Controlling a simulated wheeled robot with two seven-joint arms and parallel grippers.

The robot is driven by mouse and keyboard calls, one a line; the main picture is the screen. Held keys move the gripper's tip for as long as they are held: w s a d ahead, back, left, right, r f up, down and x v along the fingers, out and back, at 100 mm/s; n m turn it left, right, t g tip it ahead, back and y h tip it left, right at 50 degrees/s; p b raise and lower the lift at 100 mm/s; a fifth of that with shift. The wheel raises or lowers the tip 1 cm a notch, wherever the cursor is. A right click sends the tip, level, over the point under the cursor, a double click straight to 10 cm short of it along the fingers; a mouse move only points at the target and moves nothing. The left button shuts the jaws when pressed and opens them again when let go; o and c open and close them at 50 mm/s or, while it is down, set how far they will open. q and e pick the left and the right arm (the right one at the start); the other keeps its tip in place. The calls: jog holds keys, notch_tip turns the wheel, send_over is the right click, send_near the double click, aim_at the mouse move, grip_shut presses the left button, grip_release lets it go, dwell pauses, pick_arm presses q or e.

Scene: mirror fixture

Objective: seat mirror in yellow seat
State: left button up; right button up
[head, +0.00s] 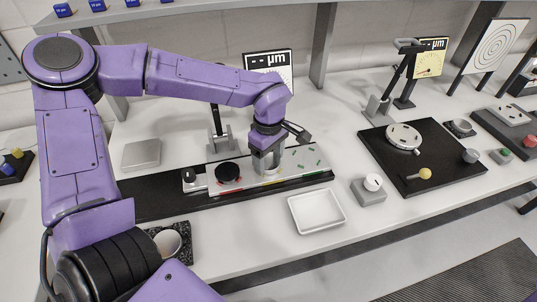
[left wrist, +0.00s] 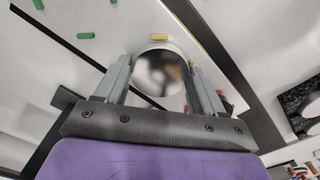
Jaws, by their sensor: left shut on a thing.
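My left gripper (head: 267,152) is shut on a round, shiny mirror (head: 270,166) above the white plate (head: 300,172). In the left wrist view the mirror (left wrist: 158,72) sits between the two fingers of the left gripper (left wrist: 162,82), its polished face toward the camera. Yellow marks of the yellow seat (left wrist: 160,37) show on the plate just past the mirror's rim. The middle of that seat is hidden under the mirror, and I cannot tell whether the mirror touches the plate. My right gripper is not in view.
A black disc (head: 228,172) among red marks sits to the left on the plate. Green marks (head: 313,152) lie to the right. A white tray (head: 317,211) stands in front, a grey block with a white knob (head: 371,186) to its right. A stand (head: 219,138) rises behind.

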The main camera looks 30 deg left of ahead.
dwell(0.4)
pick_arm(q)
jog(key=shift+s+f+p, duration=0.1)
jog(key=shift+p, duration=0.3)
jog(key=shift+f, duration=0.1)
jog(key=o, duration=1.3)
jog(key=shift+f, duration=0.1)
jog(key=shift+s, duration=0.15)
notch_tip(320, 180, up, 2)
jog(key=p, duration=0.3)
jog(key=shift+r+p, duration=0.75)
jog(key=shift+f, duration=0.1)
